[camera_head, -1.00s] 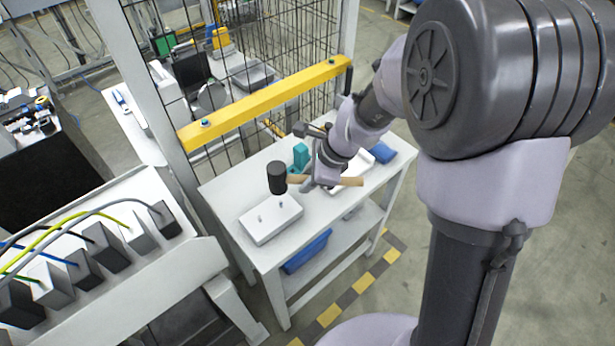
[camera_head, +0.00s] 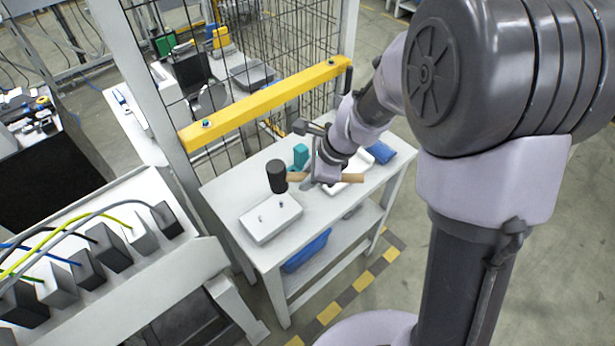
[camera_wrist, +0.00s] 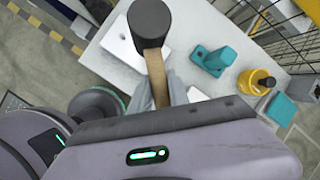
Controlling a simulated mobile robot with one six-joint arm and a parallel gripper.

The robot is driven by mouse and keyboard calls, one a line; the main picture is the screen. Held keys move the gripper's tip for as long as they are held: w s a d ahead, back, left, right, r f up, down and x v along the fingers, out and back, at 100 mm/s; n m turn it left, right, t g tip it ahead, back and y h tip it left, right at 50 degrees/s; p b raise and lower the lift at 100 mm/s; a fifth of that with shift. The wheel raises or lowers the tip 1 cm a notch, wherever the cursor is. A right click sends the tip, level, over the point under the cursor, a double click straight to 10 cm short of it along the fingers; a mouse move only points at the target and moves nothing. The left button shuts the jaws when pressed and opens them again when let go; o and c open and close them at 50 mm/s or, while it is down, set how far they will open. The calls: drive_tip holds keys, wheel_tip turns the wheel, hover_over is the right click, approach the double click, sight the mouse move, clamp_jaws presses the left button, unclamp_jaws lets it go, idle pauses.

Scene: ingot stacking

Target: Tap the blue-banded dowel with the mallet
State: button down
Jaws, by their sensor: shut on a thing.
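The mallet has a black head (camera_head: 277,177) and a wooden handle (camera_head: 349,178). My gripper (camera_head: 313,180) is shut on the handle, with the head out to the left above the table. In the wrist view the mallet head (camera_wrist: 149,20) hides part of a white block (camera_wrist: 121,40). In the head view this white block (camera_head: 270,220) lies on the table at the front left, with two small dowels (camera_head: 283,197) standing up from its top. Their bands are too small to make out. The head is above and behind the block, apart from it.
A teal holder (camera_head: 300,155) stands behind the mallet on the white table (camera_head: 230,191). A blue item (camera_head: 381,152) lies at the right end. The wrist view shows a yellow thing (camera_wrist: 258,82) near the teal one. A yellow beam (camera_head: 265,103) and mesh fence stand behind.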

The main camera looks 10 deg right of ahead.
wheel_tip(320, 180, up, 4)
drive_tip(key=shift+r+p, duration=0.15)
drive_tip(key=shift+p, duration=1.1)
drive_tip(key=shift+f, duration=0.3)
drive_tip(key=shift+b, duration=0.7)
drive_tip(key=shift+y+b, duration=0.3)
drive_tip(key=shift+b, duration=0.55)
